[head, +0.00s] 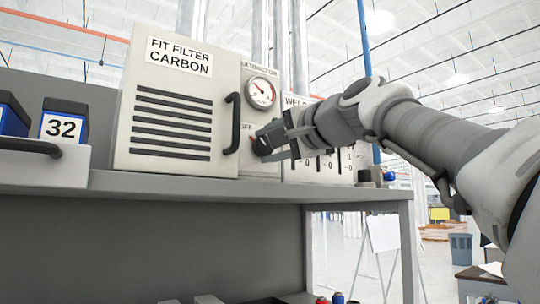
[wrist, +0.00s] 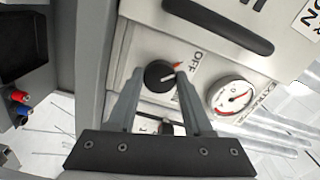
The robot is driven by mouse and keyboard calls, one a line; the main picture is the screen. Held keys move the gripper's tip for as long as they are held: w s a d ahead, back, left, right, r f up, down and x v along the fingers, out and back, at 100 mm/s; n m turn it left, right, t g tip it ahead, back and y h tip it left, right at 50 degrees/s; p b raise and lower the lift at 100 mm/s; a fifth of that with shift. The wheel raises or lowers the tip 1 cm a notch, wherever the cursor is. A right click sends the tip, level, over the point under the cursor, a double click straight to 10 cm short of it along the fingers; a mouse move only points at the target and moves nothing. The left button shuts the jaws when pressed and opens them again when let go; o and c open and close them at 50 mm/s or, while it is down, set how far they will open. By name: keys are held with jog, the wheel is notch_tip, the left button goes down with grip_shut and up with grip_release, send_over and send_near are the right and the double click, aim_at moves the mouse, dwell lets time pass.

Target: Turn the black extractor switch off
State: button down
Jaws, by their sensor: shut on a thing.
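The black extractor switch (wrist: 158,74) is a round knob on the pale extractor panel. In the wrist view it sits between the two fingers of my gripper (wrist: 160,78), which is shut on it. A red pointer mark shows at the knob's right side, close to the OFF lettering (wrist: 180,57). In the head view my gripper (head: 275,141) reaches in from the right to the panel below the round gauge (head: 261,93). There the fingers and wrist hide most of the switch.
A cabinet marked FIT FILTER CARBON (head: 172,110), with a black handle (head: 232,124), stands left of the switch. Another panel with small switches (head: 325,165) is to the right, partly behind my arm. Everything stands on a grey shelf (head: 230,189). A bin marked 32 (head: 63,125) is far left.

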dwell(0.4)
jog(key=shift+c, duration=1.5)
grip_release()
jog(key=b+v, duration=0.2)
jog(key=v, duration=1.5)
jog(key=shift+s+d+b, duration=0.2)
jog(key=shift+b, duration=0.1)
